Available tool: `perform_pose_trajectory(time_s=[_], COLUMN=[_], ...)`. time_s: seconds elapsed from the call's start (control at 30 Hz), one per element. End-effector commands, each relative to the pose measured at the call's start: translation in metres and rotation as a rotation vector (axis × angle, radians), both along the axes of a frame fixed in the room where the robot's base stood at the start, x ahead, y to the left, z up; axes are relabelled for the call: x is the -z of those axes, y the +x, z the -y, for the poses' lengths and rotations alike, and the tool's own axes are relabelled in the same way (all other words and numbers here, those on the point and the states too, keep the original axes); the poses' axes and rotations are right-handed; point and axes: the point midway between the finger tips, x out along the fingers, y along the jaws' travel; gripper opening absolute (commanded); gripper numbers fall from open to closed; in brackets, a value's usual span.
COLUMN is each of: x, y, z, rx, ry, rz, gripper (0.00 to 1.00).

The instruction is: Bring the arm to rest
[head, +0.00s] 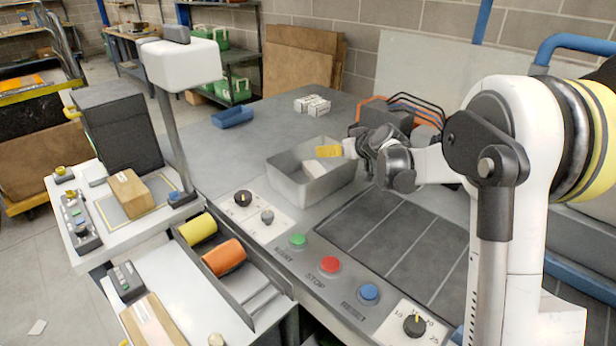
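My arm (505,170) comes in from the right, bent at a large black joint, and reaches left over the grey bench. My gripper (352,147) is at the right rim of an open grey bin (290,187), roughly level with its top. A yellow piece (328,151) shows just left of the fingertips, over or inside the bin; I cannot tell whether it touches them. A pale block (316,168) lies in the bin. The fingers are small and partly hidden by the wrist, so their opening is unclear.
Front panel has green (297,240), red (330,264) and blue (369,292) buttons and knobs. A dark ribbed plate (395,243) lies below the arm. A blue tray (232,117) and white boxes (312,105) are farther back.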

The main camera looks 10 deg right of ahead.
Motion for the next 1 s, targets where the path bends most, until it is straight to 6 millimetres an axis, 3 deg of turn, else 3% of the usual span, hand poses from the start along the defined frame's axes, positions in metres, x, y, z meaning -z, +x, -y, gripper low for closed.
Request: perform_pose_trajectory(time_s=[0.37,0.47,0.57,0.77,1.0], x=[-0.005,-0.015,-0.032,-0.061,-0.059], y=[-0.009,-0.023,-0.056,-0.159,-0.293], z=[0.001,-0.005,-0.016,-0.04,-0.05], rx=[-0.001,0.001,0.008,0.048,0.139], ry=[0.0,0.001,0.001,-0.004,-0.027], rz=[-0.003,-0.022,-0.063,-0.187,-0.322], gripper=[0.75,0.75,0.75,0.75,0.75])
